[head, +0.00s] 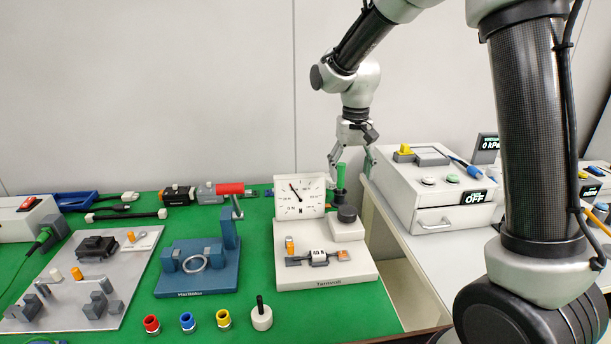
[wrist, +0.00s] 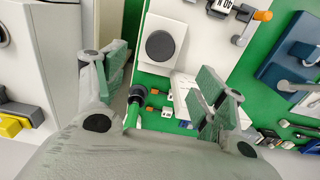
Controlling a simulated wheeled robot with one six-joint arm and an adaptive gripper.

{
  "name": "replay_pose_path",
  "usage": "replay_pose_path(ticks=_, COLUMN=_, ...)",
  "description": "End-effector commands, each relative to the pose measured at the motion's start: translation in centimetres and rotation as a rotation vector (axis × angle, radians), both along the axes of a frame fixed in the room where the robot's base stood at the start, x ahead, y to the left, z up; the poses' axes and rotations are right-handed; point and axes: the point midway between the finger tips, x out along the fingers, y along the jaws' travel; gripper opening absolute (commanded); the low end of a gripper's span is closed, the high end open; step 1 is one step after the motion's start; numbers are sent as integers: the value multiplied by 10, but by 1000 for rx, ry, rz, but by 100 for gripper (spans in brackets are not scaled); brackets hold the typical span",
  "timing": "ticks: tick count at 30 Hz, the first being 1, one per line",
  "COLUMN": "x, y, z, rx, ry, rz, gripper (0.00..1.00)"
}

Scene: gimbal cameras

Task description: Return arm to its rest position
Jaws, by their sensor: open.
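My gripper (head: 350,160) is open above the back right of the green bench, near the gap beside the white table. Its two green-padded fingers also show in the wrist view (wrist: 160,85). A green-handled tool with a dark round end (head: 340,177) stands upright below and between the fingers in the head view; in the wrist view its green part (wrist: 132,115) lies between them. I cannot tell whether a finger touches it. My arm reaches over from the upper right, and its dark carbon link fills the right of the head view.
A white dial gauge unit (head: 299,197) stands just left of my gripper, with a dark round knob (head: 347,214) below. A white box with an OFF display (head: 433,190) is to the right. A blue fixture (head: 197,282) and a grey plate (head: 130,300) lie left.

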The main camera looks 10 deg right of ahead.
Motion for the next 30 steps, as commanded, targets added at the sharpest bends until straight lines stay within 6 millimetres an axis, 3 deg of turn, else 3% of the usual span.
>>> replay_pose_path(ticks=4, x=-36, y=-12, z=-13, rx=-18, ry=71, rz=110, gripper=71)
replay_pose_path(ticks=15, x=-158, y=-84, z=53, rx=5, ry=-22, rz=194, gripper=71)
replay_pose_path(ticks=21, x=-221, y=-118, z=77, rx=9, ry=-143, rz=156, gripper=71)
replay_pose_path(ticks=25, x=-251, y=-133, z=88, rx=7, ry=-233, rz=107, gripper=71)
replay_pose_path(ticks=30, x=-269, y=-144, z=104, rx=2, ry=-338, rz=57, gripper=71)
